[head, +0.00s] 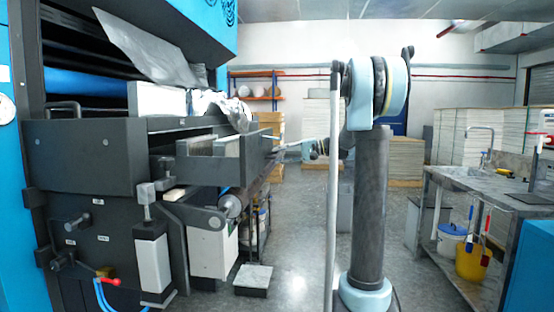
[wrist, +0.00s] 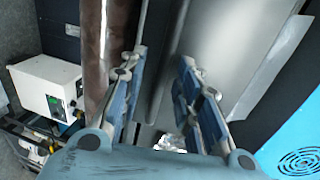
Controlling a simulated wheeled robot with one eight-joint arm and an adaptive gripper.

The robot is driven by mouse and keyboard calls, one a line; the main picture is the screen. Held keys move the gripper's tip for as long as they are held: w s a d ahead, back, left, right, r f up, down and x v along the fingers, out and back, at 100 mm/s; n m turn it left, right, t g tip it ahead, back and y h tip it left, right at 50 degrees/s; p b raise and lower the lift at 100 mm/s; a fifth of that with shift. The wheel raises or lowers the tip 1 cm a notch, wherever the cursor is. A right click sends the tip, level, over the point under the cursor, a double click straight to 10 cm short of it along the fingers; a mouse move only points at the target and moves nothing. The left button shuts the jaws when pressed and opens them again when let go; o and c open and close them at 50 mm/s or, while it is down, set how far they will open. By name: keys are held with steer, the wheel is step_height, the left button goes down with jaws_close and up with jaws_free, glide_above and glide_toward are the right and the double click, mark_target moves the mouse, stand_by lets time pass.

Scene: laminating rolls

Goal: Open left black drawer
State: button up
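A black drawer-like box (head: 225,155) sticks out from the machine's front in the head view, with its top open and pale contents or dividers showing inside. A larger black front (head: 85,155) with a bar handle (head: 62,105) on top is to its left. I cannot tell for sure which one is the left black drawer. My arm reaches left, and its end is small and close to the box's right end in the head view. In the wrist view, my gripper (wrist: 163,60) is open, its two blue fingers apart. I see nothing held between them.
The blue and black laminating machine (head: 25,200) fills the left side, with a silvery sheet (head: 150,50) above. A low block (head: 253,280) lies on the floor beside it. A sink bench (head: 450,190) with a yellow bucket (head: 472,262) is right. The floor between is mostly clear.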

steer(key=v, duration=1)
steer(key=s+a+f+h, duration=0.2)
steer(key=s+f+h, duration=0.2)
steer(key=s+f, duration=0.45)
steer(key=s+a+f+h, duration=0.25)
steer(key=s+f, duration=0.35)
steer(key=s, duration=0.6)
steer(key=s+d+f+n+h, duration=0.1)
steer(key=s+d+f+h, duration=0.3)
steer(key=s+f, duration=0.5)
steer(key=s+d+f+h, duration=0.5)
steer(key=s+d+f, duration=0.2)
steer(key=s+f, duration=0.3)
steer(key=shift+f+n, duration=0.4)
steer(key=shift+f, duration=0.5)
